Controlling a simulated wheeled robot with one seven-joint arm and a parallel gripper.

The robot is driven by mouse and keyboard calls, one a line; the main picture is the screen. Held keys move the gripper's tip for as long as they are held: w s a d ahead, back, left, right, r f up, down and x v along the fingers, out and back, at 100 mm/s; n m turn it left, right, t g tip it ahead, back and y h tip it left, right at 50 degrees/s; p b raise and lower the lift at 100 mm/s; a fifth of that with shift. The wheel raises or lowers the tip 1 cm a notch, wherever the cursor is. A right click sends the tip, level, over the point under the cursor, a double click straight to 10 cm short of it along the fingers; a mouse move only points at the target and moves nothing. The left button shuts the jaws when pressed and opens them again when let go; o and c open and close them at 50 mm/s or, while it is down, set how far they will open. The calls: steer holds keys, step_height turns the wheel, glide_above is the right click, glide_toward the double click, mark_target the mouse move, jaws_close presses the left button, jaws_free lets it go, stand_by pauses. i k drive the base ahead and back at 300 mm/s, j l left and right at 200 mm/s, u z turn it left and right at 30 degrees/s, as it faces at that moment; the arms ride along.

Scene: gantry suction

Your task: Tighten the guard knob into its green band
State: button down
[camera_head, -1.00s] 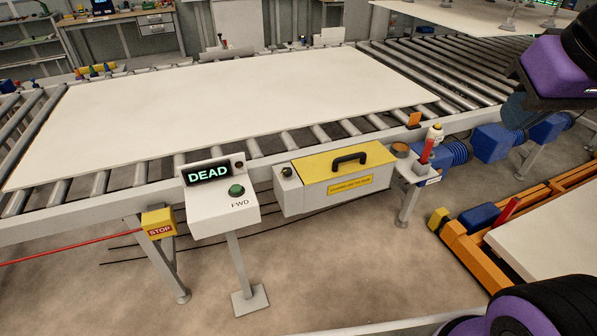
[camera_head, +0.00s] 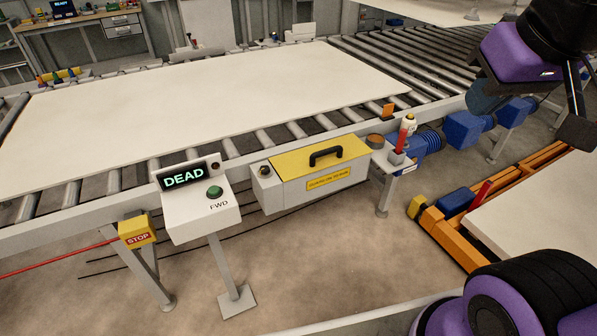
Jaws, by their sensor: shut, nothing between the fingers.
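The grey guard box (camera_head: 288,200) with a yellow lid (camera_head: 305,156) and black handle hangs on the conveyor's near rail, at the middle of the view. A small dark knob (camera_head: 266,170) stands on the grey block at its left end. No green band can be made out on the knob at this size. My gripper (camera_head: 576,130) is at the upper right, dark-fingered beneath a purple arm part. It is shut and empty, well to the right of the box and apart from it.
A yellow STOP box (camera_head: 137,232) hangs farther left. An orange frame (camera_head: 450,238) bears a pale sheet. Floor before the box is clear.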

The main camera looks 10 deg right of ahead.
mark_target(264, 169)
steer(key=i+u, duration=0.35)
steer(key=i+l+u, duration=0.1)
steer(key=u, duration=0.25)
steer(key=i+l+u, duration=0.2)
steer(key=u, duration=0.15)
steer(key=i, duration=0.1)
